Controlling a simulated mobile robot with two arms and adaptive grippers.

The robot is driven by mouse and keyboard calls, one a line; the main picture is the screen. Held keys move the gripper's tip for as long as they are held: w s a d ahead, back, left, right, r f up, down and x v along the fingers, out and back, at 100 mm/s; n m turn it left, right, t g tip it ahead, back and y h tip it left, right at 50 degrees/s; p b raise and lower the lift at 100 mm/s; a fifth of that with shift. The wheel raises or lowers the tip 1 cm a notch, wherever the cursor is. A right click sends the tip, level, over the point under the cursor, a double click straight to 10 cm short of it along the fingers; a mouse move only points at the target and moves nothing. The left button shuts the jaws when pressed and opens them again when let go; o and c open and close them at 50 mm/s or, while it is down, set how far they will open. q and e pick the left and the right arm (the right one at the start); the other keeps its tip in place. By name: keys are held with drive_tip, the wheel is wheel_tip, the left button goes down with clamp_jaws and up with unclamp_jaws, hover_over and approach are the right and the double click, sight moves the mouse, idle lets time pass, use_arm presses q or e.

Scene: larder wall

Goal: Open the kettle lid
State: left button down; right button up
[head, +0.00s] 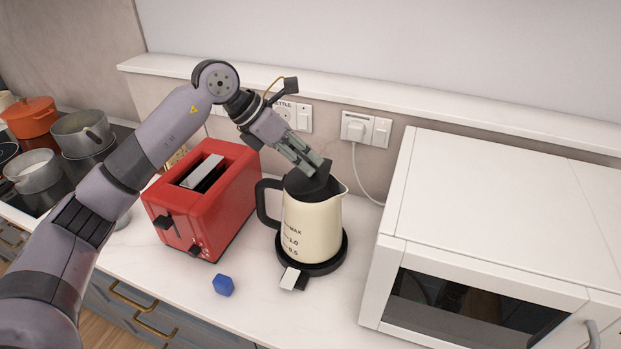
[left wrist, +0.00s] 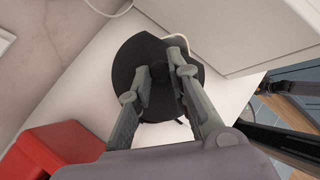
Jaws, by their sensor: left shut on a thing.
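The cream kettle (head: 312,222) stands upright on its round black base (head: 318,266), with its black handle to the left and its spout to the right. Its black lid (head: 301,186) is on top, partly hidden by my gripper. In the left wrist view the lid (left wrist: 128,62) fills the middle, with a dark knob (left wrist: 160,71) between the fingers. My left gripper (head: 322,170) reaches down from the upper left and is shut on the lid's knob; it also shows in the left wrist view (left wrist: 163,72). I cannot tell whether the lid is raised. My right gripper is not in view.
A red toaster (head: 232,200) stands left of the kettle and a white microwave (head: 500,200) close on its right. A blue cube (head: 223,285) lies on the counter in front. Pots (head: 82,132) stand on the hob at far left. A plug with a cable (head: 356,128) is behind.

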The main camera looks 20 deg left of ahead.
use_arm(q)
drive_tip(key=a+h+b, duration=0.1)
drive_tip(key=h+b, duration=0.1)
drive_tip(key=b, duration=0.2)
drive_tip(key=a+n+t+h+b, duration=0.1)
drive_tip(key=a+h+b, duration=0.1)
drive_tip(key=b, duration=0.1)
drive_tip(key=a+h+b, duration=0.2)
drive_tip(key=h+b, duration=0.1)
drive_tip(key=b, duration=0.1)
drive_tip(key=shift+s+a+r+t+b, duration=0.15)
drive_tip(key=shift+s+r+t+b, duration=0.15)
drive_tip(key=shift+r, duration=0.1)
drive_tip(key=shift+s+a+r+n+h+b, duration=0.1)
drive_tip(key=shift+a+r+n+h+b, duration=0.15)
drive_tip(key=shift+a+h+b, duration=0.65)
drive_tip(key=shift+d, duration=0.35)
drive_tip(key=c, duration=1.5)
unclamp_jaws()
drive_tip(key=shift+o, duration=0.2)
drive_tip(key=v, duration=1.2)
drive_tip(key=shift+s, duration=0.15)
